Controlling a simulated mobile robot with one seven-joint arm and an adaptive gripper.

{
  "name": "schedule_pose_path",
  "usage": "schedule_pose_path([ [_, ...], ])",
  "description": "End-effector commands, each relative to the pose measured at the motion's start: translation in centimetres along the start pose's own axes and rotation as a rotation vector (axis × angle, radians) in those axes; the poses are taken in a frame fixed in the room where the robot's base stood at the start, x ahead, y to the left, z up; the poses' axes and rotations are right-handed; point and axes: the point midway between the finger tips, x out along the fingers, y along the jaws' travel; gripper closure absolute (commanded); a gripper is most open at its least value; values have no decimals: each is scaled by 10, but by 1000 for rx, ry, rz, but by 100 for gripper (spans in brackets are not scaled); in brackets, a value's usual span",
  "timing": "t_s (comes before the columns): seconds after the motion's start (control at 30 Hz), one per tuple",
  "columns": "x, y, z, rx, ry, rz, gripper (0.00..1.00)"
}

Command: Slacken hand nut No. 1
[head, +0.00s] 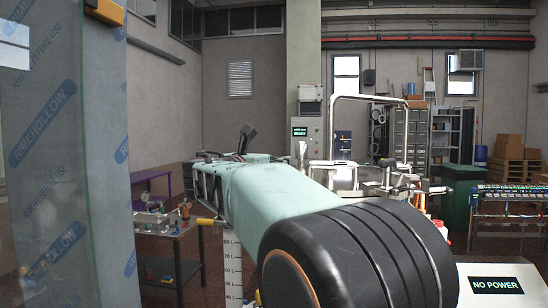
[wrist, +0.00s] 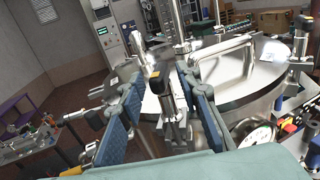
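A steel vessel with a round lid (wrist: 226,84) fills the right of the wrist view. Part of it shows in the head view (head: 343,180), behind my teal arm link. Metal clamp fittings sit around its rim, one at the left (wrist: 96,116) and one at the far right (wrist: 302,22). My gripper (wrist: 160,82) is open, with blue padded fingers. An upright metal fitting with a dark, yellow-marked top (wrist: 155,78) shows between the fingers. I cannot tell whether they touch it. No number is readable, so which fitting is hand nut No. 1 is unclear.
A round gauge (wrist: 256,136) and red and yellow buttons (wrist: 289,126) are right of the gripper. A bent steel handle (wrist: 222,58) rises over the lid. A film-wrapped glass panel (head: 45,160) stands close at the left, beside a small workbench (head: 180,236).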

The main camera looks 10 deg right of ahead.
Motion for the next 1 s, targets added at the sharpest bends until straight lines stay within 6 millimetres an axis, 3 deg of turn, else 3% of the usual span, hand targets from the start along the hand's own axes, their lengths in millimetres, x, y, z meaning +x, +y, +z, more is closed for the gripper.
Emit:
schedule_pose_path([
  [0.2,28,0,2,1,0,0,69],
  [0.57,35,0,0,1,0,1,69],
  [0.87,35,0,0,1,0,1,99],
  [1.0,35,0,0,1,0,1,100],
])
